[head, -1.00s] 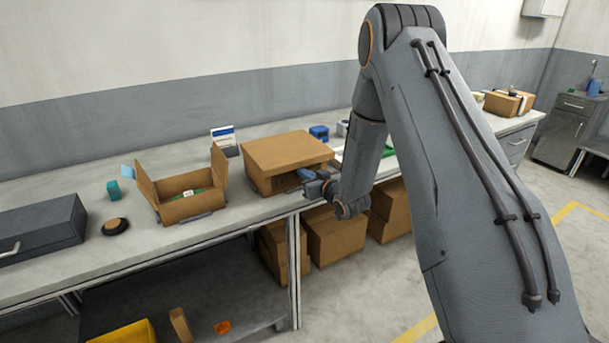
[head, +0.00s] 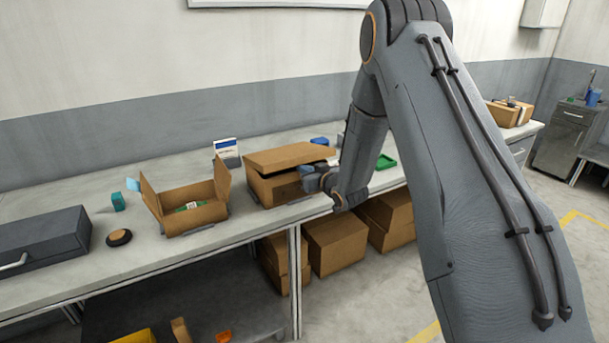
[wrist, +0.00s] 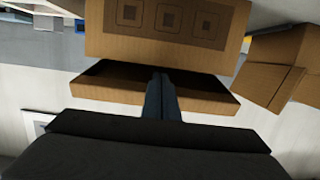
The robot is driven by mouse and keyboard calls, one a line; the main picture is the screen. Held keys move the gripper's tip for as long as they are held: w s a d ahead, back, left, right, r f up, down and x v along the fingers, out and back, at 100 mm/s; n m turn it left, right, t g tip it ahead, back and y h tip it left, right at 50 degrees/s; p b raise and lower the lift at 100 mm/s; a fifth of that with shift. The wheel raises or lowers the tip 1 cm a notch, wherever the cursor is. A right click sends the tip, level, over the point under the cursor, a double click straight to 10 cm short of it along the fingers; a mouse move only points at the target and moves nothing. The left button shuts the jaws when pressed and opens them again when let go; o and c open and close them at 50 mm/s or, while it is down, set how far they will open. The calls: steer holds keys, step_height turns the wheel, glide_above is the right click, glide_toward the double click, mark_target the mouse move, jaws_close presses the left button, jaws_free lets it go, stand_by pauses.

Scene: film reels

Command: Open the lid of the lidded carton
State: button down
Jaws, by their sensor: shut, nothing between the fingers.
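The lidded carton (head: 268,190) is brown and stands on the bench, left of my arm in the head view. Its lid (head: 290,154) is tilted, with the front edge raised and a gap below it. My gripper (head: 308,173) is at the carton's front right, just under that edge. In the wrist view the printed carton wall (wrist: 165,30) is at the top and the lid (wrist: 120,95) lies below it, with a dark gap between. My gripper (wrist: 160,78) is shut and empty, its fingertips at the gap. Whether they touch the lid is unclear.
An open carton (head: 196,219) with raised flaps stands close on the left. A dark toolbox (head: 38,240), a round dark puck (head: 119,238) and a teal item (head: 118,201) are farther left. Several cartons sit below the bench.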

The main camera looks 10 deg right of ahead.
mark_target(298, 155)
steer(key=shift+w+r, duration=0.1)
steer(key=shift+r, duration=0.35)
steer(key=shift+w+a+r+p, duration=0.2)
steer(key=shift+w+r, duration=0.35)
steer(key=shift+r, duration=0.25)
steer(key=shift+w+a+r+p, duration=0.1)
steer(key=shift+w+a+r, duration=0.1)
steer(key=shift+w+r, duration=0.5)
steer(key=shift+w+a+r+p, duration=0.2)
steer(key=shift+w+r, duration=0.15)
steer(key=shift+r, duration=0.6)
steer(key=shift+w+a+r+b, duration=0.1)
steer(key=shift+w+a+r, duration=0.1)
steer(key=shift+w+r, duration=0.45)
steer(key=shift+w+a+r+b, duration=0.15)
steer(key=shift+w+a+r, duration=0.1)
steer(key=shift+w+r, duration=0.35)
steer(key=shift+w+a+r+b, duration=0.1)
steer(key=shift+w+a+r, duration=0.1)
steer(key=shift+w+r, duration=0.45)
steer(key=shift+w+f, duration=0.15)
steer(key=shift+f, duration=0.05)
